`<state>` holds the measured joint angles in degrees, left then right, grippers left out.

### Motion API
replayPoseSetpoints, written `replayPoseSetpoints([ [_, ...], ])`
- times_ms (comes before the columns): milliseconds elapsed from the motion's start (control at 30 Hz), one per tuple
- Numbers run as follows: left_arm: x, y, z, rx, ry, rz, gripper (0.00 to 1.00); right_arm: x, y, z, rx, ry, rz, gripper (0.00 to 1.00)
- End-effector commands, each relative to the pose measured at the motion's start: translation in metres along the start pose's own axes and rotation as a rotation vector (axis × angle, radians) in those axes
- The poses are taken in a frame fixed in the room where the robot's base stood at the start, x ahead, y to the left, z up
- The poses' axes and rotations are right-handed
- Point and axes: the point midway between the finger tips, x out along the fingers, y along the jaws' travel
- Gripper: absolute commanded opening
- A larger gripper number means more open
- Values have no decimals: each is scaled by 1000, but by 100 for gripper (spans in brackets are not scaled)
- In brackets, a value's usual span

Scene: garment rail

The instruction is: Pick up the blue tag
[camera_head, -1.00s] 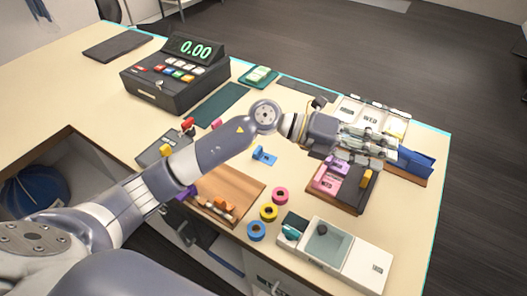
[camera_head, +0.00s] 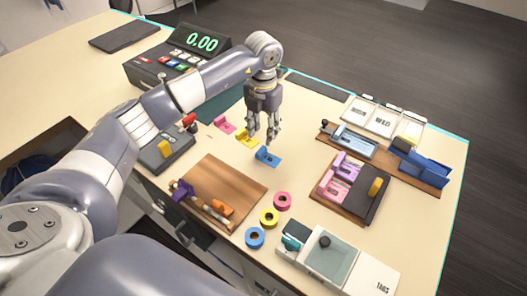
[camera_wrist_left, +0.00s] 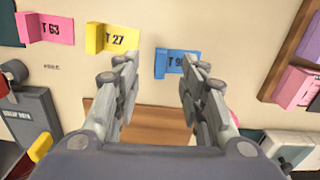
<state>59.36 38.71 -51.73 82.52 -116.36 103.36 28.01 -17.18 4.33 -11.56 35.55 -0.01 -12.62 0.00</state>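The blue tag (camera_head: 267,158) lies on the counter in the head view, just below and in front of my left gripper. In the left wrist view the blue tag (camera_wrist_left: 178,63) shows dark print, partly covered by the right finger. My left gripper (camera_head: 263,140) points down above the counter, its fingers apart and empty; the wrist view shows the open gap (camera_wrist_left: 158,85). A yellow tag (camera_wrist_left: 107,38) marked T 27 and a pink tag (camera_wrist_left: 48,28) marked T 63 lie to the left of the blue one. My right gripper is not in view.
A wooden board (camera_head: 228,182) with small tools lies in front. Pink, yellow and blue tape rolls (camera_head: 269,218) lie to its right.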

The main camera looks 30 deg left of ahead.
Motion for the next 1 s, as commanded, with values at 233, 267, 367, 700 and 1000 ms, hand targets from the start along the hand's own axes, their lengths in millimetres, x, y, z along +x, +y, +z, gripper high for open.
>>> replayPoseSetpoints([
  [233, 17, -1, -2, 1, 2, -2, 38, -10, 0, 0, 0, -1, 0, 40],
  [267, 20, -1, -3, 1, 2, -2, 38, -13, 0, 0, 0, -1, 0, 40],
  [367, 32, -1, -7, 1, 4, -3, 38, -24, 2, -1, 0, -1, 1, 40],
  [700, 64, -2, -7, 2, -2, -3, 38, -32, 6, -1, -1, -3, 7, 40],
  [1000, 64, -2, -7, 2, -2, -2, 19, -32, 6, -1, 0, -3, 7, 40],
])
